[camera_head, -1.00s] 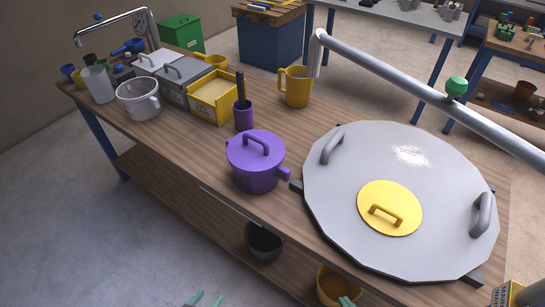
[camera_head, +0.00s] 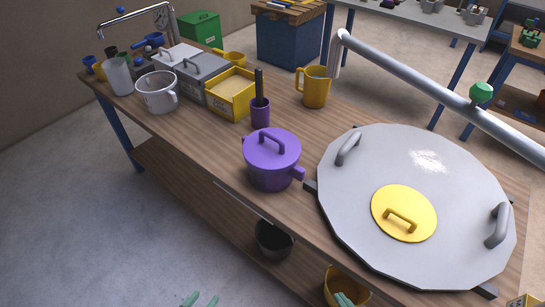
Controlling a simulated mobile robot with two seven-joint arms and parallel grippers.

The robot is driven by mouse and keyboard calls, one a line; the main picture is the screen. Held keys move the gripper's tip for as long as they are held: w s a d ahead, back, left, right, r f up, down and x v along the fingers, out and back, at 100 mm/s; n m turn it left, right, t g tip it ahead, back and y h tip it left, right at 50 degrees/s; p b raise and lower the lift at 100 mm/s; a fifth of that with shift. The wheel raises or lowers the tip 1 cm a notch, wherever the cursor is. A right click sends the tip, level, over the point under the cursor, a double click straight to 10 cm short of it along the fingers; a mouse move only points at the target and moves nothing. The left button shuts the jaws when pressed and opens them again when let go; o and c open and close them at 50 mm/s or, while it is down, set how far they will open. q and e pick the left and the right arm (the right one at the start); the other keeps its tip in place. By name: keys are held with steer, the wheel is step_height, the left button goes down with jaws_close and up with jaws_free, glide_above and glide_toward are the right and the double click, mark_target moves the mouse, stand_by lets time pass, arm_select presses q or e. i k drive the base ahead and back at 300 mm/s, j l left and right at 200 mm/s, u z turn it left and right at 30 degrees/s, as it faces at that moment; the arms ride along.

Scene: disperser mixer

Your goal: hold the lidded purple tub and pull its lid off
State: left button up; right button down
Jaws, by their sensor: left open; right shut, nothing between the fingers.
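The purple tub (camera_head: 270,177) stands upright on the wooden table near its front edge. Its purple lid (camera_head: 272,151) sits on top, with an arched handle (camera_head: 272,139). A side handle (camera_head: 298,173) points right towards the big grey disc. My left gripper (camera_head: 201,300) shows only as two pale green fingertips at the bottom edge, apart and empty, well below the tub. My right gripper (camera_head: 343,299) shows only as shut fingertips at the bottom edge, in front of a yellow pot on the lower shelf. Neither gripper touches the tub.
A large grey round cover (camera_head: 345,210) with a yellow hatch (camera_head: 385,195) lies right of the tub. A purple cup (camera_head: 260,115), yellow box (camera_head: 235,104) and yellow jug (camera_head: 315,92) stand behind it. A metal pipe (camera_head: 420,83) crosses above. Table left of the tub is clear.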

mark_target(270, 149)
steer(key=i+j+z, duration=0.1)
steer(key=z, duration=0.4)
steer(key=j+z, duration=0.8)
steer(key=j, duration=0.5)
steer(key=j+z, duration=0.1)
steer(key=j, duration=0.8)
steer(key=l, duration=0.3)
steer(key=i, duration=0.05)
